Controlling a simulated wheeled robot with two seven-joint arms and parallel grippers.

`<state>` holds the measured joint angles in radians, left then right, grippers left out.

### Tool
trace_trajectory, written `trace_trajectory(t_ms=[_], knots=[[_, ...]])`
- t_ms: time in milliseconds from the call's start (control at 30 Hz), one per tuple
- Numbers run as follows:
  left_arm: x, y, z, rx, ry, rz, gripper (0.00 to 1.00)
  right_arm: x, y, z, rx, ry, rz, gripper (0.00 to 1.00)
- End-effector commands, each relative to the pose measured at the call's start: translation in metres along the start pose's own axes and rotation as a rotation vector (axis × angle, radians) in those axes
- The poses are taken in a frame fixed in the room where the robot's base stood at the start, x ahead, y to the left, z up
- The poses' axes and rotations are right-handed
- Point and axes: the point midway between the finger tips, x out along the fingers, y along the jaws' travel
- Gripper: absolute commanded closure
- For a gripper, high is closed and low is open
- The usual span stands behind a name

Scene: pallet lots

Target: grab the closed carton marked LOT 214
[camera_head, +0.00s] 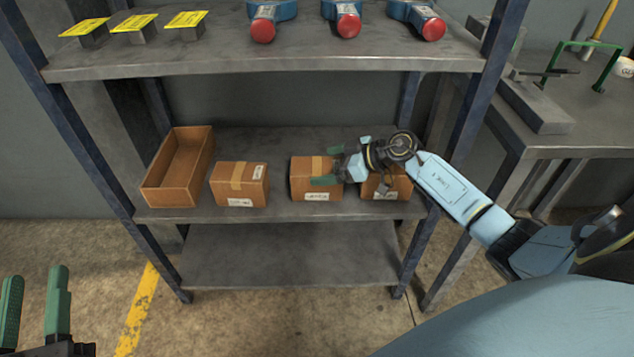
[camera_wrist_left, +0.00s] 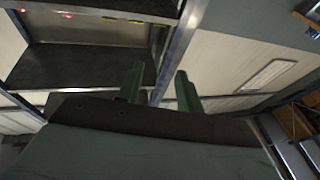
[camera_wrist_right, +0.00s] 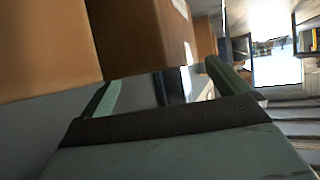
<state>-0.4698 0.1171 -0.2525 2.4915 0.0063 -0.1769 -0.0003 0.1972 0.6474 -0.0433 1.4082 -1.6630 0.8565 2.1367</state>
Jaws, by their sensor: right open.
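Three closed brown cartons with tape and white labels stand on the middle shelf: a left one (camera_head: 240,186), a middle one (camera_head: 302,178) and a right one (camera_head: 399,185). The label print is too small to read, so I cannot tell which is LOT 214. My right gripper (camera_head: 331,166) is open at the right side of the middle carton, partly covering it; my arm partly hides the right carton. In the right wrist view brown carton faces (camera_wrist_right: 45,50) fill the upper left, close to the spread fingers (camera_wrist_right: 160,85). My left gripper (camera_head: 35,300) is open and empty, low at the left.
An open, empty-looking box (camera_head: 175,180) stands left of the cartons on the middle shelf (camera_head: 270,212). The upper shelf (camera_head: 250,60) holds yellow-tagged blocks and blue, red-ended tools. The lower shelf (camera_head: 290,255) is bare. A bench (camera_head: 590,125) stands at right.

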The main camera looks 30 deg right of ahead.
Motion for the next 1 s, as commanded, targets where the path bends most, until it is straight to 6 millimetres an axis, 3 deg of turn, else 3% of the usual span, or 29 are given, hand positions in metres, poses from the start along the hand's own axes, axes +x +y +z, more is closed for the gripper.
trace_trajectory(t_ms=[333, 700, 1000], knots=[[-0.006, 0.006, -0.039, -0.012, 0.287, 0.016, 0.64, 0.013, 0.000, 0.001, 0.000, 0.000, 0.000, 0.00], [-0.008, 0.007, -0.046, -0.014, 0.330, 0.017, 0.64, 0.013, 0.000, 0.000, 0.000, 0.000, 0.000, 0.00], [-0.008, 0.007, -0.046, -0.014, 0.328, 0.017, 0.64, 0.013, 0.000, 0.000, 0.001, -0.001, 0.000, 0.39]])
